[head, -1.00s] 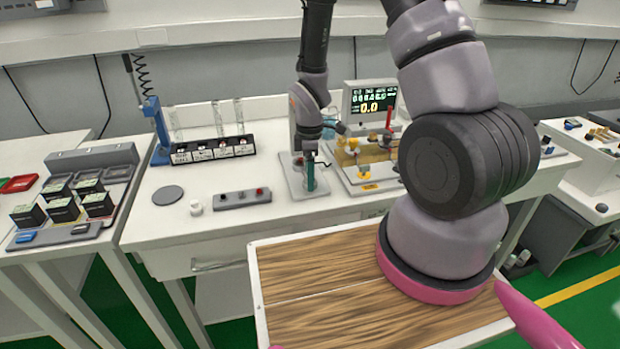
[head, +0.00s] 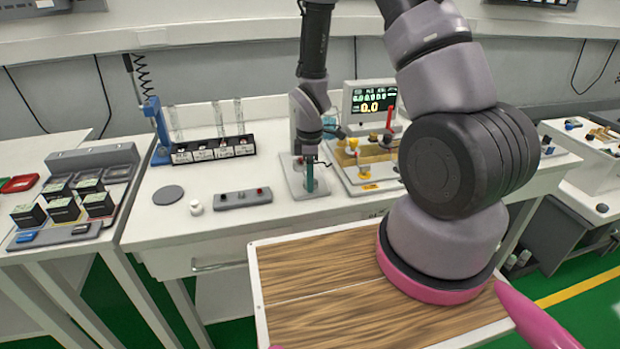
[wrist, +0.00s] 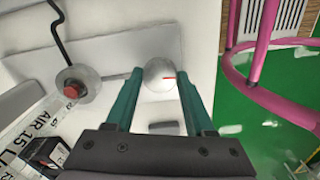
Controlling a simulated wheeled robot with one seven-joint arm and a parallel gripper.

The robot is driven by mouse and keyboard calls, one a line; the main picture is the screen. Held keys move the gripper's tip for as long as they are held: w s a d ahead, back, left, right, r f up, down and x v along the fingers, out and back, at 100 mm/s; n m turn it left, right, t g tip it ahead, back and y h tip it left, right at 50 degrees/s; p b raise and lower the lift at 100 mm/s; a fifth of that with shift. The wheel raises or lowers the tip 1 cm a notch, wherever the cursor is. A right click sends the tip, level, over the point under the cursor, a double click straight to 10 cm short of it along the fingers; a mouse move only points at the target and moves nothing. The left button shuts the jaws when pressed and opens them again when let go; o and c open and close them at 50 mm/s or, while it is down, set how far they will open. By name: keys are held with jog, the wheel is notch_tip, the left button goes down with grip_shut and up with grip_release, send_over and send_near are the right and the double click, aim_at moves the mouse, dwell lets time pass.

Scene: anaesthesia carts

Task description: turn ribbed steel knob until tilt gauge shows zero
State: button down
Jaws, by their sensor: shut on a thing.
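In the head view my gripper (head: 310,183) points down over a pale plate on the bench, and the knob is hidden there. I cannot tell whether this is the tilt gauge.
A gold-topped fixture (head: 362,158) with a red upright post stands just right of my gripper. A grey button box (head: 243,197) lies to its left. A rack of clear tubes (head: 213,149) stands behind. In the wrist view a red-centred round fitting (wrist: 72,85) is left of the knob.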

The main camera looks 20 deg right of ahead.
jog(key=m, duration=1)
jog(key=shift+w, duration=0.1)
jog(key=m, duration=0.4)
jog(key=shift+m, duration=2.7)
jog(key=shift+c, duration=1.3)
grip_release()
jog(key=shift+r, duration=0.1)
notch_tip(320, 180, up, 11)
